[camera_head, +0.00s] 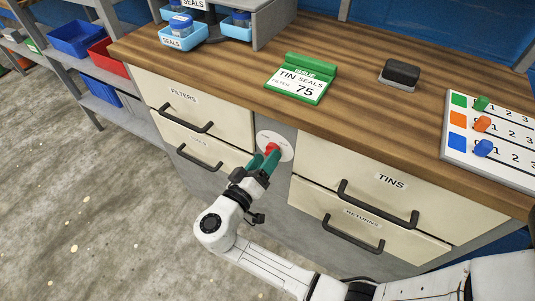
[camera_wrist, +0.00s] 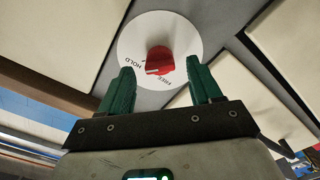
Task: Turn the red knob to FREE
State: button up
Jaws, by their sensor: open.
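The red knob (camera_head: 271,148) sits on a round white dial plate (camera_head: 286,140) on the grey panel between the drawers. In the wrist view the knob (camera_wrist: 159,60) is in the middle of the dial (camera_wrist: 185,30), with HOLD printed to its left and FREE below it. A pale mark shows at the knob's lower left edge; I cannot tell exactly which word it points to. My gripper (camera_head: 266,160) is open, its green fingers just in front of the dial. In the wrist view the fingers (camera_wrist: 161,73) stand either side of the knob, apart from it.
Cream drawers flank the panel: FILTERS (camera_head: 190,96) at left, TINS (camera_head: 390,180) and RETURNS (camera_head: 362,217) at right, with protruding dark handles. The wooden counter (camera_head: 345,110) above holds a green-framed card (camera_head: 302,80), a dark block (camera_head: 400,74) and a board with coloured pegs (camera_head: 458,155).

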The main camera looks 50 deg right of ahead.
jog(key=shift+w+d, duration=0.2)
jog(key=shift+d, duration=0.75)
jog(key=c, duration=1)
